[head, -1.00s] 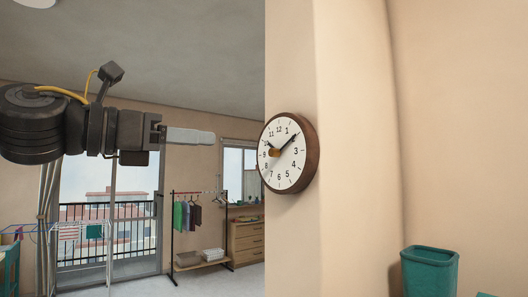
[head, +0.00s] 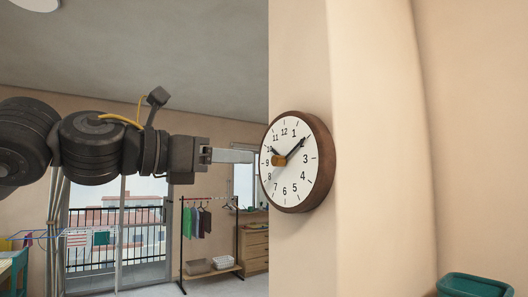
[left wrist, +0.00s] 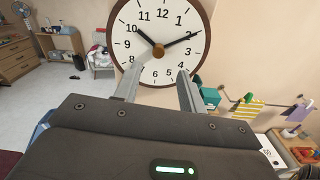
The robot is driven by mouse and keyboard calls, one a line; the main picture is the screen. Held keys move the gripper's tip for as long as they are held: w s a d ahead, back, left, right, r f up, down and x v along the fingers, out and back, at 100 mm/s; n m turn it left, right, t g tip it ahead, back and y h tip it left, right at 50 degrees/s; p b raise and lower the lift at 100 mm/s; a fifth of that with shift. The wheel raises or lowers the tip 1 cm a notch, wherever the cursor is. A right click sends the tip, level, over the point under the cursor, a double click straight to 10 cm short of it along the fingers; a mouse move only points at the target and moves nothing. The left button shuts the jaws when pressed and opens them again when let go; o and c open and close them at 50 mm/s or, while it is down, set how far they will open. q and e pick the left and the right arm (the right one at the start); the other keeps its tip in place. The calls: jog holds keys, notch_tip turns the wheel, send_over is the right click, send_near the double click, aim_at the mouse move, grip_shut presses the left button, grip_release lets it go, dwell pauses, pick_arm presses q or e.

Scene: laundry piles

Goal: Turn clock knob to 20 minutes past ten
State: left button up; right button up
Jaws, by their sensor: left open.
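A round wall clock (head: 296,180) with a brown rim and white face hangs on the beige wall in the head view. A short orange-brown knob (head: 279,160) stands out from its centre. In the left wrist view the clock (left wrist: 160,20) has its short hand near 10 and its long hand near 2; the knob (left wrist: 158,50) is at the middle. My left gripper (head: 250,156) is level with the knob, just left of the clock. Its two fingers (left wrist: 160,68) are apart below the knob, with nothing between them. My right gripper is not in view.
A clothes rack (head: 210,232) with hanging garments and a balcony door (head: 120,240) lie beyond my arm. A teal bin (head: 475,287) is at the lower right. The wall around the clock is clear.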

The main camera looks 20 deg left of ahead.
aim_at(274, 160)
pick_arm(q)
jog(key=p+x, duration=0.1)
jog(key=x, duration=0.4)
jog(key=shift+w+p, duration=0.4)
jog(key=shift+w, duration=0.05)
jog(key=shift+w+d+p, duration=0.3)
jog(key=shift+w+d, duration=0.05)
jog(key=shift+d, duration=0.15)
jog(key=shift+w+d+f, duration=0.1)
jog(key=shift+w, duration=0.2)
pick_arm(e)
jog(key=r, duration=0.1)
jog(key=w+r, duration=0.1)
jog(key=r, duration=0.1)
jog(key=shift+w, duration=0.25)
pick_arm(q)
jog(key=shift+s, duration=0.1)
grip_shut()
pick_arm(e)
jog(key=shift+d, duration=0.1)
